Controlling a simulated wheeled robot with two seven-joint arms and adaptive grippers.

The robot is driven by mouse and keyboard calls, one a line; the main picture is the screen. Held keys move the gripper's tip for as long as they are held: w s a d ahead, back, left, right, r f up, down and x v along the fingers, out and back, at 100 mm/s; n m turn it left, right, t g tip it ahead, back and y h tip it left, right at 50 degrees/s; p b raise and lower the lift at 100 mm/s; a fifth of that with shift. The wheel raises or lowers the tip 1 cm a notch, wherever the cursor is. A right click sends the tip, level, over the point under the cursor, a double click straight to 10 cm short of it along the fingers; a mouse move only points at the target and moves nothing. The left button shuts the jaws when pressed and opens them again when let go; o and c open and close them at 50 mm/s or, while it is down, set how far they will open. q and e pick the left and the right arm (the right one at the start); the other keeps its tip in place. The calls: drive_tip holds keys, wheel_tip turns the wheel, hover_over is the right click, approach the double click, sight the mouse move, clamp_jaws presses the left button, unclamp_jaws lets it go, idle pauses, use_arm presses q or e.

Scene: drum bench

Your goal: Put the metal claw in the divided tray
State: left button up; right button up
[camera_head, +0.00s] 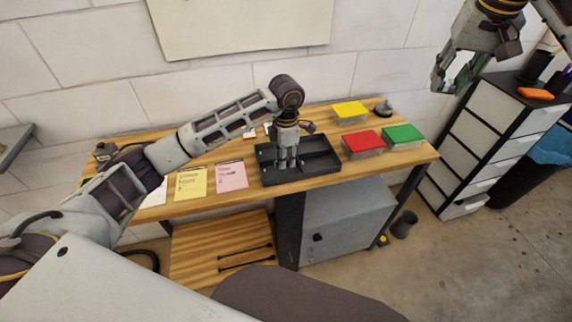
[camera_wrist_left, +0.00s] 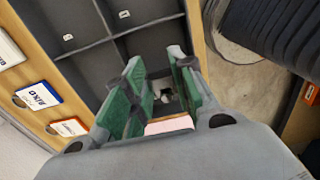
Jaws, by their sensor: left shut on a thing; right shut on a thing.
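The black divided tray (camera_head: 331,168) lies on the wooden bench; its compartments also show in the left wrist view (camera_wrist_left: 85,70). My left gripper (camera_head: 287,163) points down at the tray's left part. In the left wrist view its green-padded fingers (camera_wrist_left: 160,85) are shut on a small grey thing (camera_wrist_left: 166,95), apparently the metal claw, mostly hidden. A pale pinkish surface (camera_wrist_left: 168,125) also shows between the fingers. I cannot tell whether the held thing touches the tray floor. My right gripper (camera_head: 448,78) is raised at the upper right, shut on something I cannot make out.
Red (camera_head: 362,142), green (camera_head: 402,135) and yellow (camera_head: 350,110) lidded boxes stand right of and behind the tray. A grey object (camera_head: 384,108) stands at the bench's back right. Yellow (camera_head: 191,182) and pink (camera_head: 231,176) sheets lie left of the tray. A drawer unit (camera_head: 480,140) stands at right.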

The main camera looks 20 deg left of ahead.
idle(0.3)
use_arm(q)
drive_tip(key=shift+f, duration=1.9)
drive_tip(key=shift+f, duration=0.15)
drive_tip(key=o, duration=0.6)
drive_tip(key=shift+o, duration=0.2)
wheel_tip(320, 180, up, 12)
drive_tip(key=shift+r+b, duration=0.2)
drive_tip(key=shift+b, duration=0.1)
